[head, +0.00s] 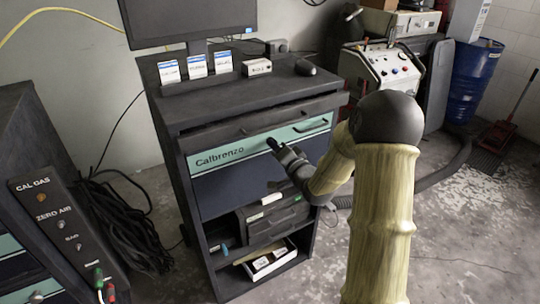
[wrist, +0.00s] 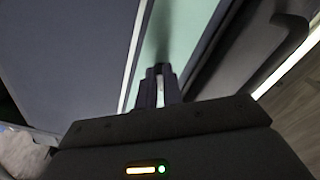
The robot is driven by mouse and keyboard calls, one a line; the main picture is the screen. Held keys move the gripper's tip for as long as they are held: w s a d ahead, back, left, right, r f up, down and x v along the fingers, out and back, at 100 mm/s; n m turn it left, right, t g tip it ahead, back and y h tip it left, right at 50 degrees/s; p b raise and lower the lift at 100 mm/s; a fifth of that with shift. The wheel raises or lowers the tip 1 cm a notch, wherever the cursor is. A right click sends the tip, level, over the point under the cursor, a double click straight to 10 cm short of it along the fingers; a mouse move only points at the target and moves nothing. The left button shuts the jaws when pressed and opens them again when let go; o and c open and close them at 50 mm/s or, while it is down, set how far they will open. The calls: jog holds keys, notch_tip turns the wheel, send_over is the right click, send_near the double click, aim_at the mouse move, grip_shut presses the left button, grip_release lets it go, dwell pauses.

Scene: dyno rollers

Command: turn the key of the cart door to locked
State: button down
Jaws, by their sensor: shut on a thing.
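The cart door is the dark blue panel (head: 235,190) on the front of the dark cart, below a teal strip (head: 222,157) lettered "Calbrenzo". My gripper (head: 274,146) reaches in from the right, with its fingertips at the teal strip just above the door. In the wrist view my gripper's two dark fingers (wrist: 160,80) are close together, pointing at the teal strip (wrist: 176,40), with the blue panel (wrist: 75,55) to the left. The fingers are shut on the key, which they hide; I cannot tell its angle.
A monitor (head: 190,20) and small boxes stand on the cart top (head: 235,98). Open shelves below hold a dark case (head: 272,218) and a tray. A gas panel (head: 62,225) is at left. A grey machine (head: 383,70) and blue drum (head: 474,80) stand behind right.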

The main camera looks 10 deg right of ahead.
jog(key=shift+w+d+r+n+b, duration=0.1)
jog(key=shift+n+b, duration=1.55)
jog(key=shift+n, duration=0.25)
jog(key=shift+s+d+r+n+b, duration=0.1)
jog(key=shift+r+n+b, duration=0.05)
jog(key=shift+n+b, duration=1.6)
jog(key=shift+w+d+r+n+b, duration=0.1)
jog(key=shift+n+b, duration=1.4)
jog(key=shift+n, duration=0.55)
jog(key=shift+r, duration=0.1)
jog(key=c, duration=2)
grip_release()
jog(key=shift+a, duration=0.1)
jog(key=o, duration=0.5)
jog(key=shift+s, duration=0.2)
jog(key=shift+c, duration=0.2)
jog(key=v, duration=1.7)
